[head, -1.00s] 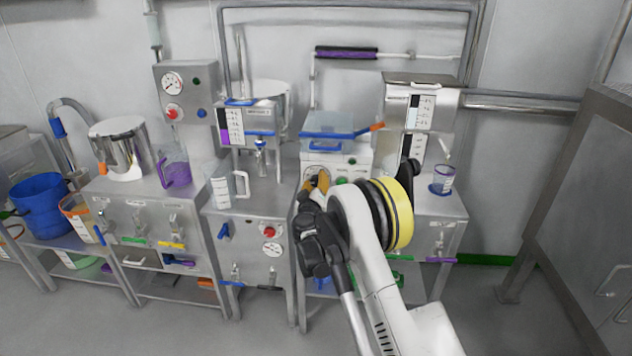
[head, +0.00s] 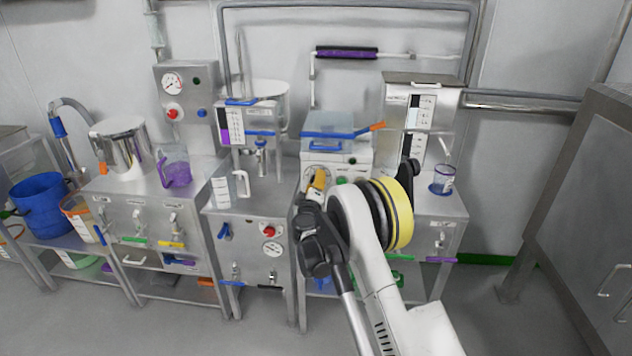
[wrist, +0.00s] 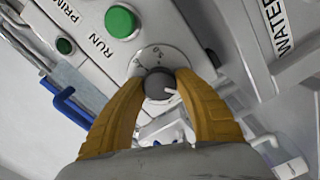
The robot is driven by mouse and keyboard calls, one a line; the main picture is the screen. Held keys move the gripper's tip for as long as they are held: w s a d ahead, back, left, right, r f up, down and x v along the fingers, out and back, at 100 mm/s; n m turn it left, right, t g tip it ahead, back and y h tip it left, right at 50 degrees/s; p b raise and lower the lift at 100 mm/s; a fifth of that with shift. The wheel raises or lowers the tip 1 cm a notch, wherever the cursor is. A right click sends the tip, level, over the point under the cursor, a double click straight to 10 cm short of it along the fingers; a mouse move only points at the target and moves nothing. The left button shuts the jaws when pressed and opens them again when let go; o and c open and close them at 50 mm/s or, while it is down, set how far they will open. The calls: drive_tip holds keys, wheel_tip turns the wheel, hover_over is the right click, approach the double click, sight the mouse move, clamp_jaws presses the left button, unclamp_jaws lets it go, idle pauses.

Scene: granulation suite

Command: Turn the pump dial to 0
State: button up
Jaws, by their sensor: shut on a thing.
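The pump (head: 352,160) is a white box on the steel bench, under a clear blue-lidded container. Its front panel (wrist: 85,45) in the wrist view carries a large green button (wrist: 121,22) and the words RUN and PRIM. The pump dial (wrist: 158,84) is a dark grey knob on a round pale scale plate. In the head view my gripper (head: 318,180) is at the pump's front left, hiding the knob.
A label reading WATER (wrist: 281,25) is on a grey surface right of the panel. A blue handle (wrist: 70,105) lies to the left.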

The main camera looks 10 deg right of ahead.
drive_tip(key=o, duration=1.2)
drive_tip(key=v, duration=1.2)
drive_tip(key=shift+r, duration=0.1)
